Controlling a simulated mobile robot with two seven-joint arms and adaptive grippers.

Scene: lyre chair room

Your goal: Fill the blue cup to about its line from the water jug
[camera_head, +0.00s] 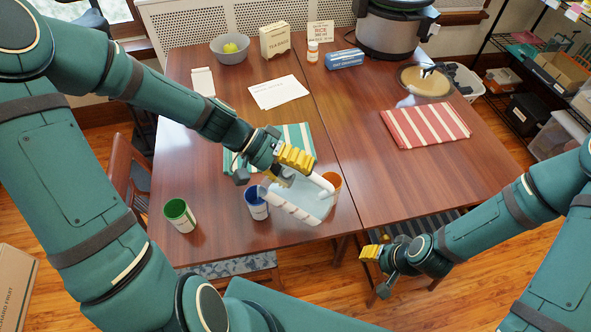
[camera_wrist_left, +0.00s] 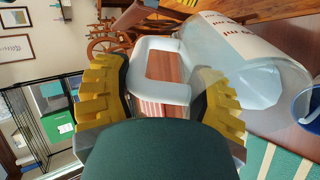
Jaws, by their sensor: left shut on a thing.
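The clear water jug (camera_head: 300,203) is strongly tilted, its mouth end to the left at the blue cup (camera_head: 256,206). My left gripper (camera_head: 290,166) is shut on its white handle. The left wrist view shows the handle between the yellow fingers (camera_wrist_left: 165,88), and the jug (camera_wrist_left: 245,65) with water in it. The blue cup stands upright on the table; part of it shows at that view's right edge (camera_wrist_left: 307,106). Its line and water level cannot be made out, nor can a stream. My right gripper (camera_head: 372,256) is off the table's front edge, away from the jug.
A green cup (camera_head: 180,215) stands at the left and an orange cup (camera_head: 333,181) behind the jug. A teal striped cloth (camera_head: 295,136) lies behind the left gripper. A red striped cloth (camera_head: 425,124) lies on the right. The table's (camera_head: 380,190) right front is clear.

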